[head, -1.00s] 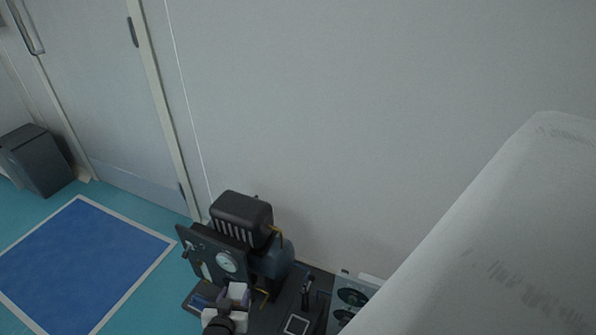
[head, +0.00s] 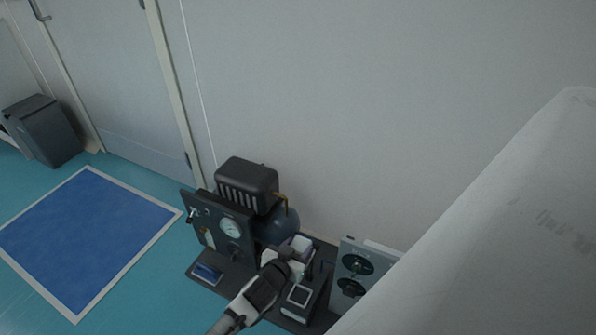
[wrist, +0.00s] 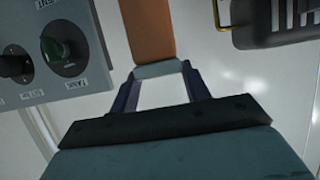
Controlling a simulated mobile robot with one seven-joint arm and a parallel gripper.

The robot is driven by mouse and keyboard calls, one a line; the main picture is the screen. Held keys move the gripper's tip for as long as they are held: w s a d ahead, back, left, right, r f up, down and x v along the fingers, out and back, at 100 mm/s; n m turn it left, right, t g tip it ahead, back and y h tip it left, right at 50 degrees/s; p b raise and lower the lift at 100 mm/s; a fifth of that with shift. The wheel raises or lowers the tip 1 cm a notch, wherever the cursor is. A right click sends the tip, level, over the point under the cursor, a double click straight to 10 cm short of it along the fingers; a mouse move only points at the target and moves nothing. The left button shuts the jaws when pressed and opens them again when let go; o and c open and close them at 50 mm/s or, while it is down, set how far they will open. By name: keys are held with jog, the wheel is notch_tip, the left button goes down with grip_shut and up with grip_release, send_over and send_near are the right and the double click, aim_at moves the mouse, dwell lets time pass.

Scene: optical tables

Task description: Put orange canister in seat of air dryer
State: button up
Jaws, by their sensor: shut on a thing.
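In the wrist view my gripper (wrist: 158,72) is shut on the orange canister (wrist: 146,28), which extends out of the top of the picture beyond the fingertips. In the head view my gripper (head: 299,246) is low in the middle, seen from above and behind. It is beside a blue tank on the bench machine and left of a panel with dials. The canister is hidden there by my wrist. I cannot tell for sure which unit is the air dryer, and no empty seat shows clearly.
The machine has a gauge panel (head: 231,228) and a black ribbed motor (head: 246,185). A grey dial panel (head: 356,266) stands close on the right; a knob panel (wrist: 50,48) is at upper left in the wrist view. A pale wall is behind; a blue mat (head: 85,235) lies left.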

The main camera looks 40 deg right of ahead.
notch_tip(320, 180, down, 23)
jog(key=b, duration=0.4)
jog(key=shift+f+b, duration=0.15)
jog(key=shift+b, duration=0.2)
jog(key=shift+f, duration=0.15)
jog(key=o, duration=1.4)
jog(key=shift+o, duration=0.2)
jog(key=p+v, duration=0.2)
jog(key=v, duration=1)
